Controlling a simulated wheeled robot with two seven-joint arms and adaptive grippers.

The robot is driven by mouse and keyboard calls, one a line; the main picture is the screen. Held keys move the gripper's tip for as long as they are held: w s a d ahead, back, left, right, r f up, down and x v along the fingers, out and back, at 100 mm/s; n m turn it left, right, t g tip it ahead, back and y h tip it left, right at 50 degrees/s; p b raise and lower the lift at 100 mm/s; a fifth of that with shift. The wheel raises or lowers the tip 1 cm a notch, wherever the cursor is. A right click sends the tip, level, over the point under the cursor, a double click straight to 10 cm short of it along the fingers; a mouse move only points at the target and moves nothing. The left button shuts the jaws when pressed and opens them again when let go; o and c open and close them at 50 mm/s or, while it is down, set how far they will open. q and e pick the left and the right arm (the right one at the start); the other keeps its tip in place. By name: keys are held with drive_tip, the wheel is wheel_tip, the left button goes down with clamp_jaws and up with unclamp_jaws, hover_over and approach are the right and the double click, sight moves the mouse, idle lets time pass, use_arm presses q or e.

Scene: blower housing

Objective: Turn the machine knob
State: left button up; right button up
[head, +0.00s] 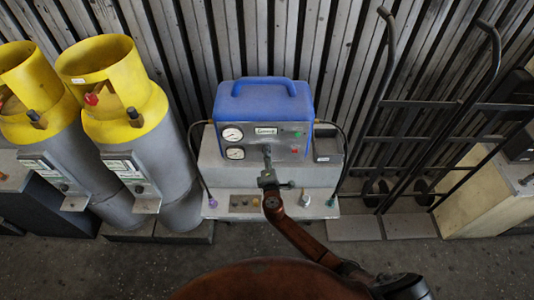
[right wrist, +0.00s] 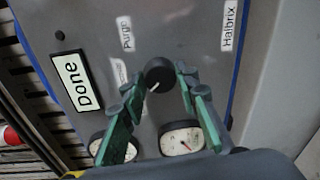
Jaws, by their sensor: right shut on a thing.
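The machine (head: 263,100) is a blue-topped box with a grey front panel, standing on a grey bench at the middle of the head view. Its black knob (right wrist: 158,72) with a white pointer mark shows in the right wrist view; the pointer aims to the lower left of that picture. My right gripper (head: 267,161) reaches up to the panel and hides the knob in the head view. In the right wrist view its green-padded fingers stand on either side of the knob and are shut on it. My left gripper is in no view.
Two pressure gauges (head: 232,134) sit on the panel left of the knob. A green and a red button (head: 295,151) sit to the right. Yellow-topped cylinders (head: 123,90) stand at the left, and a black hand truck (head: 410,125) leans at the right.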

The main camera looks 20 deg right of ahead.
drive_tip(key=shift+a+n+h+p, duration=0.1)
drive_tip(key=shift+n+h+p, duration=0.2)
drive_tip(key=shift+n+p, duration=0.75)
drive_tip(key=shift+n+b, duration=0.3)
drive_tip(key=shift+n, duration=0.25)
drive_tip(key=o, duration=1.1)
drive_tip(key=shift+o, duration=0.2)
drive_tip(key=v, duration=1.2)
drive_tip(key=shift+r, duration=0.25)
